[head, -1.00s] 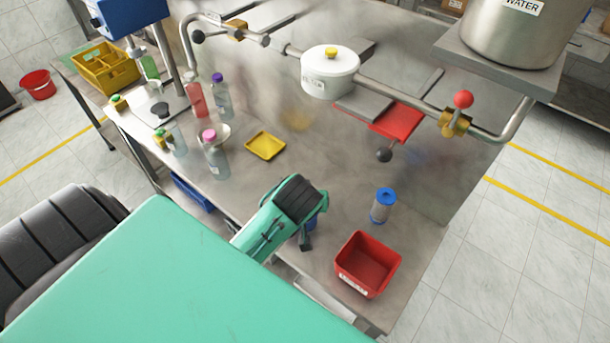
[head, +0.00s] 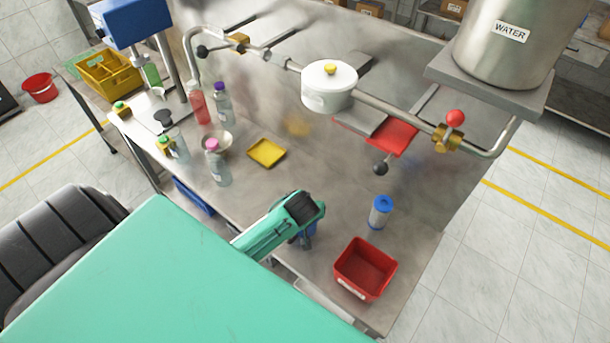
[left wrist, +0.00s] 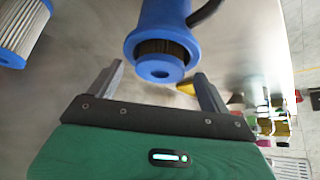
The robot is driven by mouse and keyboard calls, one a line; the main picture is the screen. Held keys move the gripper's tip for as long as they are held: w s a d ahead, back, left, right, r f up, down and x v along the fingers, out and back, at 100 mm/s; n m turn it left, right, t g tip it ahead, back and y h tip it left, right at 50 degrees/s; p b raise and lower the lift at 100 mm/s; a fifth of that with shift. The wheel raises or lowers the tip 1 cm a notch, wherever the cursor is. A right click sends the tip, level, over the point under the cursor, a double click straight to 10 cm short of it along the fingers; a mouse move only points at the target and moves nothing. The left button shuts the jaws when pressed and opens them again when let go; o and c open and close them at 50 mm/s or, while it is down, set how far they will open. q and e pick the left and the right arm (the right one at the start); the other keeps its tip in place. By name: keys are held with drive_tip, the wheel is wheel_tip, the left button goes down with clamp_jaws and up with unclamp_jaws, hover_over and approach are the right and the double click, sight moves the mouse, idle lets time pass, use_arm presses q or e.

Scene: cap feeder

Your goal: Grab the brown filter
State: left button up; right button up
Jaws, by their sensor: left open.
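In the left wrist view, a blue housing (left wrist: 163,20) hangs in from the top. A dark brown pleated filter (left wrist: 162,47) shows inside its open end, with a blue ring cap at its tip. My left gripper (left wrist: 158,70) is open, with one finger on each side of the cap, and no grip on it shows. In the head view my left arm covers most of the housing; a bit of blue shows beneath the wrist. A white pleated filter with a blue end (left wrist: 18,32) is at upper left; in the head view it stands upright (head: 380,214). My right gripper is not seen.
A red bin (head: 365,268) stands at the table's front right corner. A yellow tray (head: 266,152) and several bottles are to the left. A pipe with a white pot (head: 328,88) and a red-knobbed valve (head: 454,120) crosses the back. The steel table between is mostly clear.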

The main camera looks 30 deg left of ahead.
use_arm(q)
drive_tip(key=shift+w+a+f, duration=0.15)
drive_tip(key=shift+w+f, duration=0.15)
drive_tip(key=shift+f, duration=0.25)
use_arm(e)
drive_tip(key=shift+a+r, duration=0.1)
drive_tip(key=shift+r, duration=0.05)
use_arm(q)
drive_tip(key=c, duration=1.4)
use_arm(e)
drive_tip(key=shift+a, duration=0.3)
use_arm(q)
drive_tip(key=shift+r, duration=0.2)
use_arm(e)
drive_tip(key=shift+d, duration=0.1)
